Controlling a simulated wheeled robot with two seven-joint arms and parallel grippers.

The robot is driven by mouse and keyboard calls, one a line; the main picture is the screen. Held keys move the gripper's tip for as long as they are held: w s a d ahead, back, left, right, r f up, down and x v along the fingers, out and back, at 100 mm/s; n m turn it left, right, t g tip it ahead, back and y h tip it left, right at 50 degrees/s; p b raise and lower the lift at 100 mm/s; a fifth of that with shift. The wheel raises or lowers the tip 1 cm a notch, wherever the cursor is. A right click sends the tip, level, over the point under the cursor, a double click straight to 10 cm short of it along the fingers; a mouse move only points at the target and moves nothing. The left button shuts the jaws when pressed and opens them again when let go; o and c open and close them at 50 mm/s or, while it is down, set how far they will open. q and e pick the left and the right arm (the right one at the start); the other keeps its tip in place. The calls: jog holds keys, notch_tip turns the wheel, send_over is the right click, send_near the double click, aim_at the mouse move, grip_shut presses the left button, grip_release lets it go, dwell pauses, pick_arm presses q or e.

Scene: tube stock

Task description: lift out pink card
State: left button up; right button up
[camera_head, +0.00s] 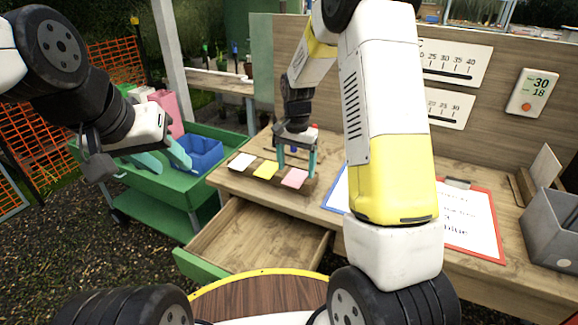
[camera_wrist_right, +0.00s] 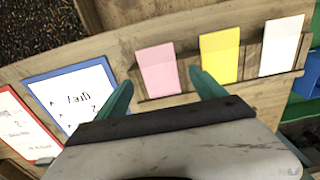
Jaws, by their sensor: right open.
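The pink card (camera_head: 295,178) stands in a wooden holder (camera_head: 283,184) on the desk, at the right end of a row with a yellow card (camera_head: 266,170) and a white card (camera_head: 242,161). My right gripper (camera_head: 296,172) is open above and close to the pink card. In the right wrist view the pink card (camera_wrist_right: 159,70) shows between and beyond the two teal fingertips (camera_wrist_right: 160,88); contact cannot be made out. My left gripper (camera_head: 160,160) is at the left, its teal fingers apart and empty, over the green cart.
A clipboard with a blue edge (camera_head: 337,191) and a red-edged clipboard (camera_head: 470,222) lie on the desk right of the holder. An open, empty drawer (camera_head: 255,240) juts out below. A grey bin (camera_head: 552,232) stands far right. The green cart (camera_head: 130,189) carries a blue bin (camera_head: 203,153).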

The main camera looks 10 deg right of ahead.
jog(key=shift+f, duration=0.9)
jog(key=shift+c, duration=0.4)
jog(key=c, duration=1.3)
jog(key=shift+r, duration=0.1)
